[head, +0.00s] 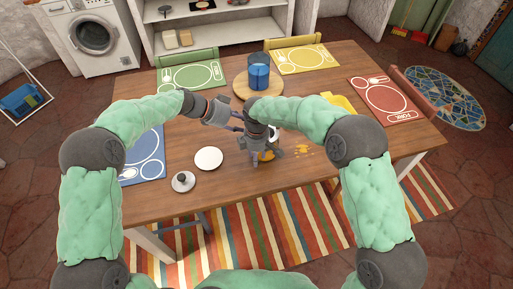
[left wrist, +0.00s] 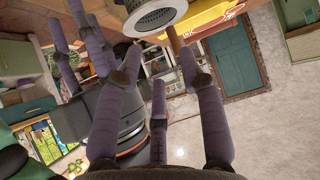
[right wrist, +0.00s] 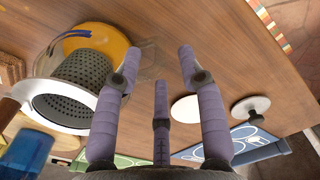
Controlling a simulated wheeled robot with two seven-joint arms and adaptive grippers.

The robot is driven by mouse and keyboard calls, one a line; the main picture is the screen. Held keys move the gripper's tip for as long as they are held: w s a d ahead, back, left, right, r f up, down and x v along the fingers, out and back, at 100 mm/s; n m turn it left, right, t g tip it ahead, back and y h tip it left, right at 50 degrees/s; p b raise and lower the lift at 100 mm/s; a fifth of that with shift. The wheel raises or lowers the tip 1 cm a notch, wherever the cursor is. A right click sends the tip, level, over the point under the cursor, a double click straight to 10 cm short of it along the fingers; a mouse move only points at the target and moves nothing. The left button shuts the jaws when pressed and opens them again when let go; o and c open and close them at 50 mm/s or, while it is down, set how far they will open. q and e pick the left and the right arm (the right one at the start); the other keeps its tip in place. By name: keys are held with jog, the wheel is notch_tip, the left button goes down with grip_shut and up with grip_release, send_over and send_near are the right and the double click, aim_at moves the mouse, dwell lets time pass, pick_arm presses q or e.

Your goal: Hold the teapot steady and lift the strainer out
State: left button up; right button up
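The teapot (head: 268,155) looks glassy with amber contents; in the head view my right gripper partly hides it. In the right wrist view its amber body (right wrist: 105,47) is at upper left. The strainer (right wrist: 82,72), a perforated grey basket with a white rim, overlaps the teapot; I cannot tell how deep it sits. The strainer also tops the left wrist view (left wrist: 155,18), with a brown handle tip near my left fingers. My left gripper (left wrist: 158,52) is open, pointing at the strainer. My right gripper (right wrist: 158,58) is open and empty beside the teapot.
A white saucer (head: 208,158) and a knobbed lid (head: 183,182) lie at front left. Blue cups (head: 259,72) stand on a round board at the back. A yellow item (head: 340,102) is at right. Placemats line the edges. My two grippers are close together.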

jog(key=shift+f, duration=1.65)
grip_shut()
